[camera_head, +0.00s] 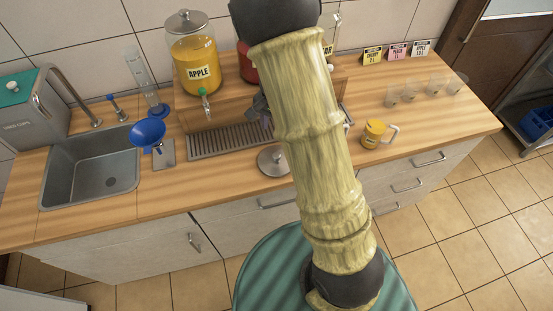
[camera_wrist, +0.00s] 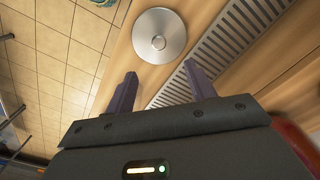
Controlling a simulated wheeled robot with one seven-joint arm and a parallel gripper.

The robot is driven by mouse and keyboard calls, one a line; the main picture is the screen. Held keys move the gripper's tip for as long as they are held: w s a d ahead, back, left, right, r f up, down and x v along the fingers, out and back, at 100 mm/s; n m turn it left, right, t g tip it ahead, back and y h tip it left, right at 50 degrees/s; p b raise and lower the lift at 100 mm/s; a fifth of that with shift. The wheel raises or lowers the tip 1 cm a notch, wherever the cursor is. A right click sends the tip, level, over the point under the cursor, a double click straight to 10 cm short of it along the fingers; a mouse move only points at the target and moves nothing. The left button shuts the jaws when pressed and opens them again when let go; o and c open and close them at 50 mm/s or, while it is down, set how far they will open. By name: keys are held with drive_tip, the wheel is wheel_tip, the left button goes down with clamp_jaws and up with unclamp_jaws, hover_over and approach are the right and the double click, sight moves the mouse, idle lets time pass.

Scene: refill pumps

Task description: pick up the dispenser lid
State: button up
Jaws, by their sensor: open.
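The dispenser lid (camera_wrist: 159,36) is a round silver metal disc with a small knob in its middle. In the head view the lid (camera_head: 274,161) lies on the wooden counter in front of the drip grate, partly hidden by my arm. My gripper (camera_wrist: 162,82) is open and empty, with its two dark fingers apart. In the wrist view the lid lies beyond the fingertips, not between them. In the head view my gripper is mostly hidden behind my arm.
A slotted drip grate (camera_head: 222,140) runs behind the lid. The apple dispenser (camera_head: 194,58) stands on the wooden stand, with a red dispenser (camera_head: 247,64) partly hidden beside it. A blue funnel (camera_head: 148,132) is at left, a yellow pitcher (camera_head: 374,133) at right. Counter (camera_head: 235,180) is bare left of the lid.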

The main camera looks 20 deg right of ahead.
drive_tip(key=p, duration=0.2)
hover_over(276, 155)
wheel_tip(276, 155, down, 9)
drive_tip(key=shift+w+r, duration=0.1)
drive_tip(key=shift+w, duration=0.05)
drive_tip(key=shift+d+f+p, duration=0.1)
drive_tip(key=shift+f+p, duration=0.7)
drive_tip(key=shift+f, duration=1.85)
drive_tip(key=c, duration=1.1)
